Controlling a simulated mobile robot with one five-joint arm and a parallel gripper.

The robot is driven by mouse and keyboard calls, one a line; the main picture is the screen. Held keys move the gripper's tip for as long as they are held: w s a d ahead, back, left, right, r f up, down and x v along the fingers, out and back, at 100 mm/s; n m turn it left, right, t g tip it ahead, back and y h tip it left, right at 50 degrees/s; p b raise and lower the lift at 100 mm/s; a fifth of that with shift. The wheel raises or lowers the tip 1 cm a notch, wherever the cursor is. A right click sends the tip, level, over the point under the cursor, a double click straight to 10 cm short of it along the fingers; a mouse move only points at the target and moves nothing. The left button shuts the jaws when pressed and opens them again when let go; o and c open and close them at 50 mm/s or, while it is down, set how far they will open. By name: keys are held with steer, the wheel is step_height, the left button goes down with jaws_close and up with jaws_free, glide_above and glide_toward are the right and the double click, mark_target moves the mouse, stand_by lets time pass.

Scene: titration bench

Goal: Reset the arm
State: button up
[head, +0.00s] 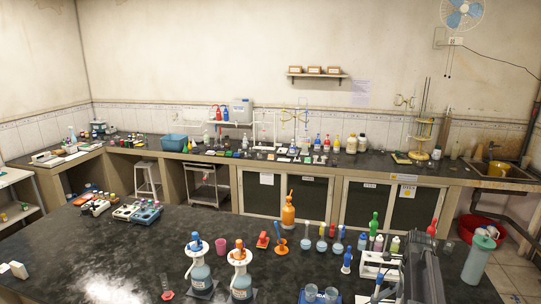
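My gripper is not visible in the head view, and I cannot make out my arm for certain. A dark grey boxy shape (424,272) stands at the lower right, cut off by the bottom edge. I cannot tell whether it is a bench instrument or part of my arm. No object is seen held.
The near black bench (120,260) is bare at left centre. Two dispenser bottles (198,270) (240,277), an orange bottle (288,214), several flasks, a white rack (377,264) and a grey-green bottle (478,259) crowd its right half.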

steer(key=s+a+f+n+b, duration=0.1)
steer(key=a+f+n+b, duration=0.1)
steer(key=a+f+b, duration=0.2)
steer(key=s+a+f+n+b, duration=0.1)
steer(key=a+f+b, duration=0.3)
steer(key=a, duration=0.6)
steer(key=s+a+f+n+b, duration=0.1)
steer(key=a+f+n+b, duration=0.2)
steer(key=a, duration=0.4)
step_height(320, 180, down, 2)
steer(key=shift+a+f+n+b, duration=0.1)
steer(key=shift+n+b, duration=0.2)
steer(key=shift+b, duration=0.4)
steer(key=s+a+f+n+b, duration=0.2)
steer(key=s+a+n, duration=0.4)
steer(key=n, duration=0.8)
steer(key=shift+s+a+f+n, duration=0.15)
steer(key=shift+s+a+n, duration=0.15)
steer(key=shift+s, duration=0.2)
